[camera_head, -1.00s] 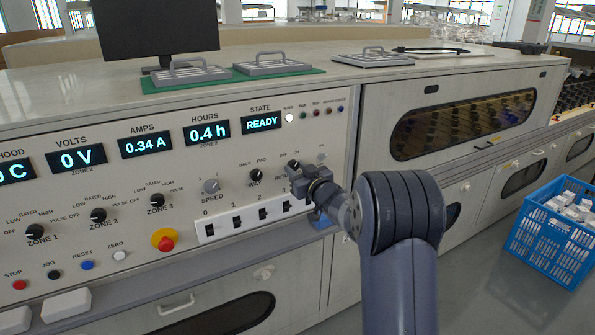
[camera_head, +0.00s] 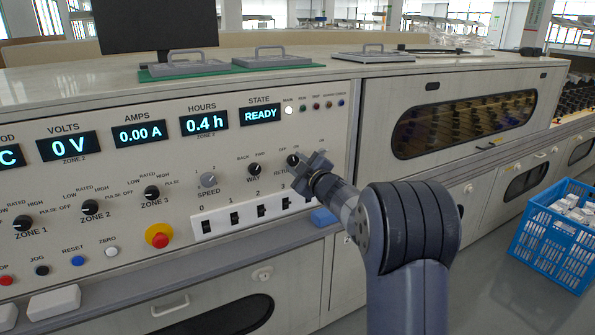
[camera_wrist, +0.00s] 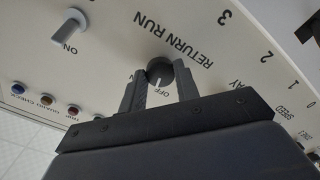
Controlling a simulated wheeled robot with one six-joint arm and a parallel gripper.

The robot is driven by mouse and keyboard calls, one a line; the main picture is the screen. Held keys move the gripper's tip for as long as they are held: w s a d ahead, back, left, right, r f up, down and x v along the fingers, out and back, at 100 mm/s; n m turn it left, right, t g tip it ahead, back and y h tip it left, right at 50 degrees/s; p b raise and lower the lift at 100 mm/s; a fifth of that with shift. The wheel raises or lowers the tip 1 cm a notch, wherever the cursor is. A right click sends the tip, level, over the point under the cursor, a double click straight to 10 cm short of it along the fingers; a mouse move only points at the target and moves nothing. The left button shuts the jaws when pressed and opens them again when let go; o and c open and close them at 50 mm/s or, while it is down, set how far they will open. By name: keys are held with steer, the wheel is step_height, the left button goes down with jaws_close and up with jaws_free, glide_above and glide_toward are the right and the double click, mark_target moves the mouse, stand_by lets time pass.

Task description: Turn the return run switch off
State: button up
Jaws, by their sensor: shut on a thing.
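The return run switch is a round black knob (camera_wrist: 160,67) with a white pointer mark. In the wrist view it sits between my two fingers, its mark toward the word OFF. In the head view the knob (camera_head: 293,160) shows partly, at the left of my gripper (camera_head: 305,167). My gripper (camera_wrist: 160,86) is shut on the knob, one finger on each side. The label RETURN RUN reads upside down in the wrist view; my gripper covers part of it in the head view.
A grey switch (camera_wrist: 70,26) marked ON stands beside the knob. The WAY knob (camera_head: 256,175) and a strip of rocker switches (camera_head: 257,215) are close by. A red stop button (camera_head: 159,236) is lower left. A blue crate (camera_head: 553,235) stands on the floor at right.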

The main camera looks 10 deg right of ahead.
steer(key=shift+n+b, duration=0.65)
steer(key=shift+n, duration=0.75)
steer(key=o, duration=1)
steer(key=v, duration=1)
steer(key=shift+s+d, duration=0.1)
steer(key=shift+s, duration=0.3)
steer(key=x, duration=1)
steer(key=shift+w, duration=0.4)
